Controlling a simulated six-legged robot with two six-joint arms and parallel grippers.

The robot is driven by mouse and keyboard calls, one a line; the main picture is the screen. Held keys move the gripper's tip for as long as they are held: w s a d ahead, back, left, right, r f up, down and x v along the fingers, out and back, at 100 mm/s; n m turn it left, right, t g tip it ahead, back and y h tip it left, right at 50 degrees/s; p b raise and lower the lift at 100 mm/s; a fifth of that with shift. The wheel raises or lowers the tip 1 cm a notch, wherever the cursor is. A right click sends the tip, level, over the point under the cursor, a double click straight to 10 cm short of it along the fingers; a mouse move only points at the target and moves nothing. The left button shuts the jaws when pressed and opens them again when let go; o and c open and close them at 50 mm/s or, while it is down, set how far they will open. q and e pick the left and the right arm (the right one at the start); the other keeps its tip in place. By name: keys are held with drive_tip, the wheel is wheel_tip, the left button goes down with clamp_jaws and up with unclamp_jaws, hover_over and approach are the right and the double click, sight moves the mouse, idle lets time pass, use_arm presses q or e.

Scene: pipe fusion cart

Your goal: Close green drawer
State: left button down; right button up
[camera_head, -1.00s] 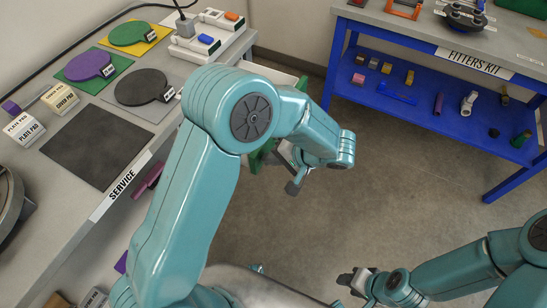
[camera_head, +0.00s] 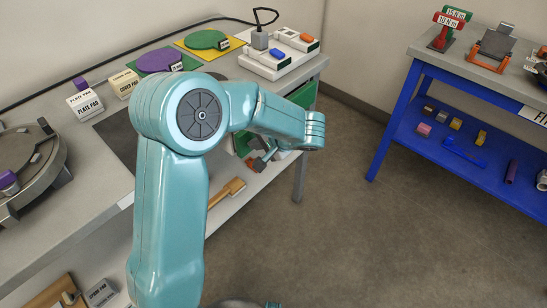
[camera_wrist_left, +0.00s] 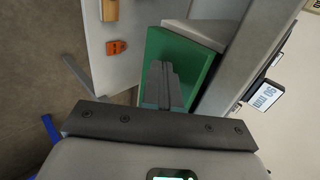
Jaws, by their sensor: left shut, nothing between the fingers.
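The green drawer (camera_head: 303,94) is under the right end of the service table. Its front shows on both sides of my left forearm, which hides the middle. No open drawer inside shows in the head view, and the front lies close to the table's edge; I cannot tell if it is fully flush. My left gripper (camera_head: 263,160) is in front of the drawer's near end, shut and empty. In the left wrist view, the shut fingers (camera_wrist_left: 161,84) overlap the green front (camera_wrist_left: 176,48); I cannot tell whether they touch. My right gripper is out of view.
The service table (camera_head: 85,205) carries pads and a white block tray (camera_head: 283,58). A mallet (camera_head: 228,192) lies on its lower shelf. A blue-framed table (camera_head: 398,120) stands at the right. The floor between them is clear.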

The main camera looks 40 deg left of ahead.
use_arm(q)
drive_tip(key=shift+a+r, duration=0.15)
drive_tip(key=shift+a, duration=0.95)
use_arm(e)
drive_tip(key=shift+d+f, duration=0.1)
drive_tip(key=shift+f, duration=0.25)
use_arm(q)
drive_tip(key=shift+a, duration=0.1)
drive_tip(key=shift+b, duration=0.3)
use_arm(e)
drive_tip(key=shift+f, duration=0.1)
